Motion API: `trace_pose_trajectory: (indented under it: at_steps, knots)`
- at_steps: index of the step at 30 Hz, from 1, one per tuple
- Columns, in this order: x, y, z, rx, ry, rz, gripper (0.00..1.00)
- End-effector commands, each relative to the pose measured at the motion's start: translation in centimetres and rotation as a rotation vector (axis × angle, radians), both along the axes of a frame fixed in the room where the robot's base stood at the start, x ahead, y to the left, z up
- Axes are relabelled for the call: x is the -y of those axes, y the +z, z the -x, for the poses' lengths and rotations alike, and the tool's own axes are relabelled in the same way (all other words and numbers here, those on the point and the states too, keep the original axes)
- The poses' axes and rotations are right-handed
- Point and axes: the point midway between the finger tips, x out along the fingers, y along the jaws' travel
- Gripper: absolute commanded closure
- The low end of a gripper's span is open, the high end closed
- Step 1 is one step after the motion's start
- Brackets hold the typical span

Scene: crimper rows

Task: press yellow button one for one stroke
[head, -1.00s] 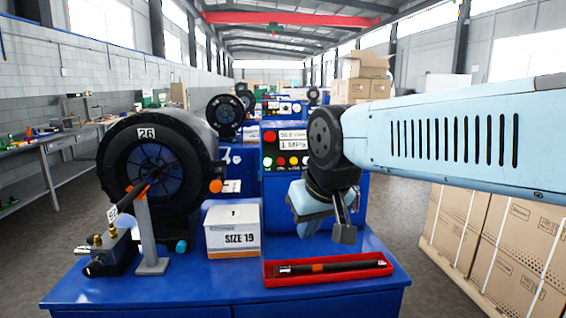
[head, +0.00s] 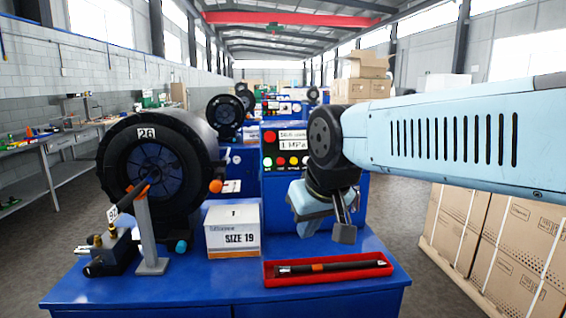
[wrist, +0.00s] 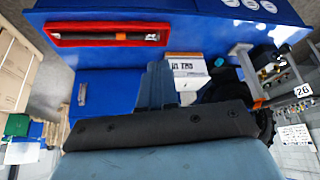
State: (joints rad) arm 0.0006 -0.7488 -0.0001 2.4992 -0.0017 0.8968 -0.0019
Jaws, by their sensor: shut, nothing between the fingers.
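The control panel (head: 288,148) is on the blue machine at the centre of the head view. It has a red button above, a display reading about "1 MPa", and a row of small coloured buttons. A yellow button (head: 293,161) shows in that row, close to the left of my arm's dark joint. Its label is too small to read. My gripper (head: 343,233) is shut and empty. It hangs pointing down in front of the panel's right side, above the table and apart from the buttons. The panel's buttons do not show in the wrist view.
A red tray (head: 274,282) with a dark rod lies below my gripper, and it shows in the wrist view (wrist: 52,38). The black crimper (head: 115,150), marked 26, is at the left. Cartons (head: 500,240) stand at the right.

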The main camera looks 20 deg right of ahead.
Motion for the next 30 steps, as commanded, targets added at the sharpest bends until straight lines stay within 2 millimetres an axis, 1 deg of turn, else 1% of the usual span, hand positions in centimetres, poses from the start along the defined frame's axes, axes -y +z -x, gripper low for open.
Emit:
trace_pose_trajectory:
  at_steps: [2, 5, 8, 12, 18, 24, 30]
  knots:
    - [0.3, 0.1, -0.6, 0.013, 0.003, 0.012, 1.0]
    - [1.1, 0.4, -2.2, 0.052, 0.015, 0.048, 1.0]
    - [2.5, 0.9, -4.8, 0.116, 0.039, 0.111, 1.0]
    - [4.8, 1.9, -9.1, 0.223, 0.091, 0.224, 1.0]
    - [7.7, 3.5, -14.7, 0.365, 0.185, 0.395, 1.0]
    - [10.1, 4.8, -19.6, 0.496, 0.296, 0.566, 1.0]
    - [12.0, 5.7, -23.8, 0.62, 0.422, 0.73, 1.0]
